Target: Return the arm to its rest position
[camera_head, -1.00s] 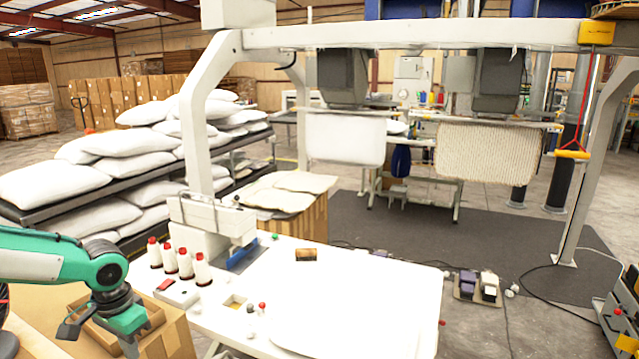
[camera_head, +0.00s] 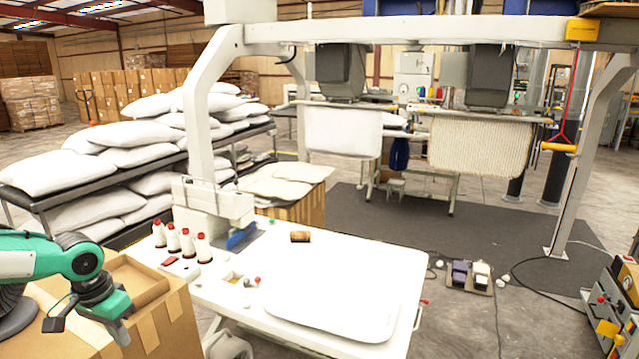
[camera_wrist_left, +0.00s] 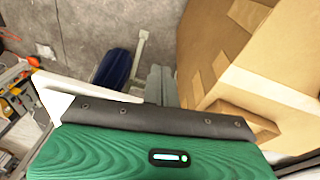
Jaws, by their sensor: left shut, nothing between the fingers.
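My left gripper (camera_head: 122,336) comes in from the left, a green and dark wrist with its jaws pointing down. It is shut and empty, over or beside the open cardboard box (camera_head: 172,325) at the lower left; the exact gap is unclear. The left wrist view shows the gripper's green body (camera_wrist_left: 150,158) with a dark strip, and the cardboard box (camera_wrist_left: 222,45) close by at the right. My right gripper is in no view.
The white sewing table (camera_head: 350,262) stands right of the box, with white thread cones (camera_head: 187,243), a small brown roll (camera_head: 300,237) and a flat white pillow cover (camera_head: 335,312). A rack of white pillows (camera_head: 90,190) stands behind. Dark floor mat (camera_head: 400,215) lies beyond the table.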

